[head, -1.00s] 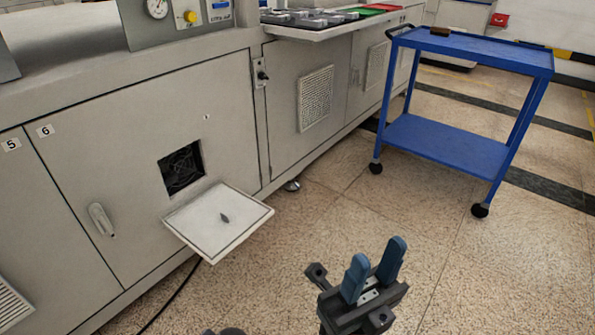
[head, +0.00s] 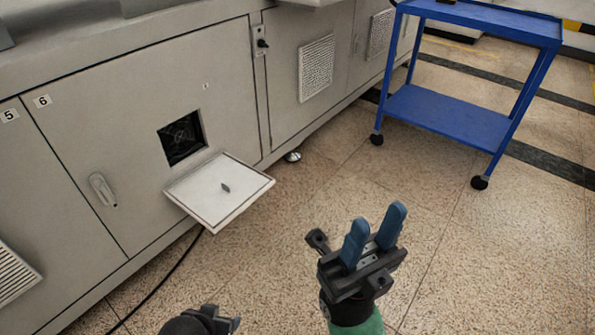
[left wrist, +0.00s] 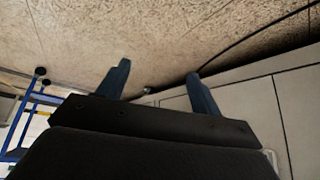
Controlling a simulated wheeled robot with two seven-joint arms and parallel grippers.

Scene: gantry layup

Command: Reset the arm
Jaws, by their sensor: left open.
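My right gripper (head: 375,222) stands in the lower middle of the head view, over the bare floor. Its two blue fingers point up in the picture and are apart, with nothing between them. Only a dark part of what looks like my left arm's end shows at the bottom edge of the head view; its fingers are not seen there. In the left wrist view my left gripper (left wrist: 158,74) has its blue fingers wide apart and empty, with floor and grey cabinet behind.
A long grey cabinet (head: 90,120) runs along the left. A square hatch flap (head: 215,205) juts out below a dark fan opening (head: 182,137). A black cable (head: 165,278) lies on the floor. A blue wheeled cart (head: 450,120) stands at upper right. Floor between is clear.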

